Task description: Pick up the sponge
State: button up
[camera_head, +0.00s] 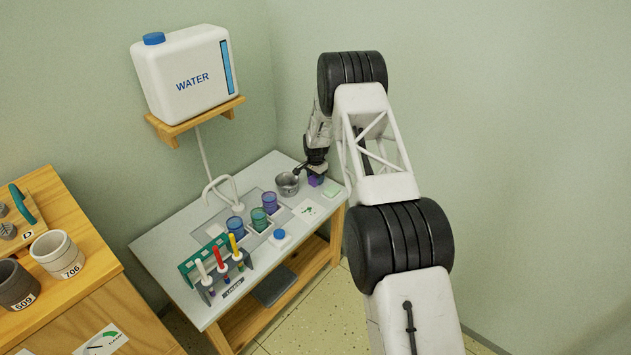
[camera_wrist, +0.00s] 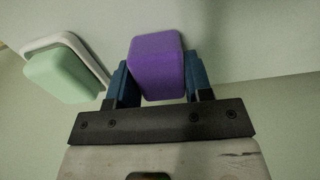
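A purple block with rounded edges, which looks like the sponge (camera_wrist: 156,62), sits between my gripper's two blue fingers in the wrist view. My gripper (camera_wrist: 160,82) has a finger against each side of it, with no clear gap, so it looks shut on the block. In the head view the purple sponge (camera_head: 316,180) shows just below my gripper (camera_head: 316,169) at the far right end of the white table (camera_head: 170,250). I cannot tell whether the sponge touches the tabletop or is slightly above it.
A pale green block (camera_wrist: 62,76) lies in a white dish beside the sponge. A metal pot (camera_head: 287,184) stands close on the left of my gripper. Several coloured cups, a small rack with brushes (camera_head: 218,266) and a white faucet (camera_head: 217,188) stand further left.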

jog(key=shift+c, duration=0.7)
jog(key=shift+r, duration=0.1)
jog(key=shift+r, duration=1.85)
jog(key=s, duration=1)
jog(key=s+d+r, duration=0.1)
jog(key=s, duration=0.5)
jog(key=shift+d+r, duration=0.1)
jog(key=o, duration=0.3)
jog(key=shift+c, duration=1.3)
jog(key=w+d+r, duration=0.5)
jog(key=w, duration=0.3)
jog(key=shift+r, duration=0.2)
